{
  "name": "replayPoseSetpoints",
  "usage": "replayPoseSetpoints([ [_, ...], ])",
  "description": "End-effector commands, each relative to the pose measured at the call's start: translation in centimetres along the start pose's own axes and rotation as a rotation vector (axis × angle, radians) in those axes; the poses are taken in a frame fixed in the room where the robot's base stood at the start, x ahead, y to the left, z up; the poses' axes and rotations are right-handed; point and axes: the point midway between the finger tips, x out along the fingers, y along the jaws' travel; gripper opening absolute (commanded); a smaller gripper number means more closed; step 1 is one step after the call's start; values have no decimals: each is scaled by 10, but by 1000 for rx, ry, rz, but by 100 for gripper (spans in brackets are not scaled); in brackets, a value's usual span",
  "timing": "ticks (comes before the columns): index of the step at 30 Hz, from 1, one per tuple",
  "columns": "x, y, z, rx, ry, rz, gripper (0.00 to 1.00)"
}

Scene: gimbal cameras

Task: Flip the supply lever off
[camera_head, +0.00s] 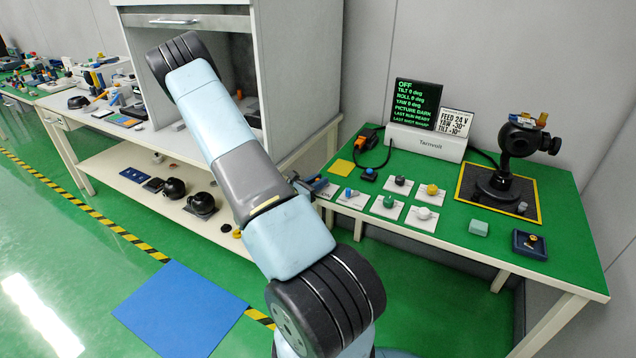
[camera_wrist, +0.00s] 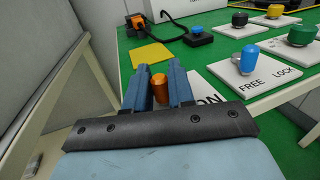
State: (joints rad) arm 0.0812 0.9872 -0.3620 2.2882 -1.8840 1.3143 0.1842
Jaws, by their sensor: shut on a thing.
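The supply lever, an orange rounded knob (camera_wrist: 160,88), shows in the wrist view between the two blue fingers of my gripper (camera_wrist: 159,80), which is shut on it. A white label plate (camera_wrist: 205,92) beside it shows part of the word ON; the rest is hidden by my gripper. In the head view my gripper (camera_head: 318,184) is at the left edge of the green bench (camera_head: 465,250), and the lever cannot be made out there. The black display (camera_head: 416,104) reads OFF in its top line, with tilt, roll and yaw at 0 deg.
A blue knob (camera_head: 348,192) on a FREE/LOCK plate stands close right of my gripper, with several other coloured knobs beyond. A yellow square (camera_head: 341,167), a cabled box with a blue button (camera_head: 368,174) and a black gimbal (camera_head: 508,160) are farther back.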

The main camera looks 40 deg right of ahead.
Motion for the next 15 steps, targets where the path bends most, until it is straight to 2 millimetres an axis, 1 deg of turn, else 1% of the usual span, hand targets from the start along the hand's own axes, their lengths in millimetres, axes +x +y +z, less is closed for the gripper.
replayPoseSetpoints([
  [4, 0, 2, 1, 3, 0, -38, 0],
  [13, 0, 3, 1, 2, 1, -42, 0],
  [14, 0, 3, 1, 2, 0, -42, 25],
  [15, 0, 3, 1, 2, 1, -42, 29],
])
